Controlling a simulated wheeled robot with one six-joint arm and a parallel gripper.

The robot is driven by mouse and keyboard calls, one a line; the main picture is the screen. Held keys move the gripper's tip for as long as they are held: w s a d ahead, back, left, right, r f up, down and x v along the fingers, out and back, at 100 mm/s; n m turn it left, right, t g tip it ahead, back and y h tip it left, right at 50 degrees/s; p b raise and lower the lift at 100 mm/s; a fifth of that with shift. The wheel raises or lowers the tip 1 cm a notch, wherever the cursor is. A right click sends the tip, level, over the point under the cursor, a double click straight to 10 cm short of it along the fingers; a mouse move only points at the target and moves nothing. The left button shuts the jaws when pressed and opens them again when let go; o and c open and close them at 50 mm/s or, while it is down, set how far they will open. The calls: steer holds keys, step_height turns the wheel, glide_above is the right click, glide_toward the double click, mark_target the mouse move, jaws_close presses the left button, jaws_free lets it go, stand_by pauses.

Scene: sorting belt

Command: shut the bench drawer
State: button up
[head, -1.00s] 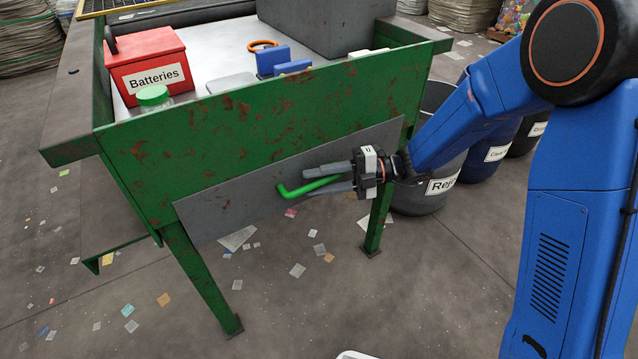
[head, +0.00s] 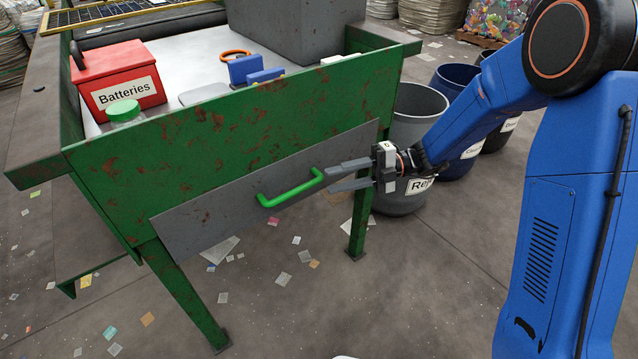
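The bench drawer has a flat grey front (head: 215,221) set low on the green, rust-flecked bench (head: 215,140). No drawer sides or inside show, and the front looks close against the bench; a small gap cannot be ruled out. A bright green bar handle (head: 290,194) sits on the drawer front and is fully visible. My gripper (head: 331,181) is at the right end of the handle, its two grey fingers apart and pointing left. Nothing is held between them. Whether a fingertip touches the handle's end cannot be told.
On the bench top are a red Batteries box (head: 117,72), a green-lidded jar (head: 124,112), blue items (head: 245,69) and a large grey box (head: 283,28). A grey bin (head: 415,107) stands right, behind my arm. Litter dots the open floor in front.

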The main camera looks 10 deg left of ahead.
steer(key=v, duration=0.6)
steer(key=shift+w+d, duration=0.2)
steer(key=shift+d, duration=0.1)
steer(key=s+d+r+n+t+h, duration=0.3)
steer(key=s+d+n+t+h, duration=0.3)
steer(key=s+d+n, duration=0.6)
steer(key=s+d+r+n+t+h, duration=0.4)
steer(key=s+d+n+h, duration=0.5)
steer(key=d+n, duration=1.1)
steer(key=shift+s+n+t, duration=0.3)
steer(key=shift+s+t, duration=1)
steer(key=shift+s, duration=0.15)
steer(key=shift+d, duration=0.1)
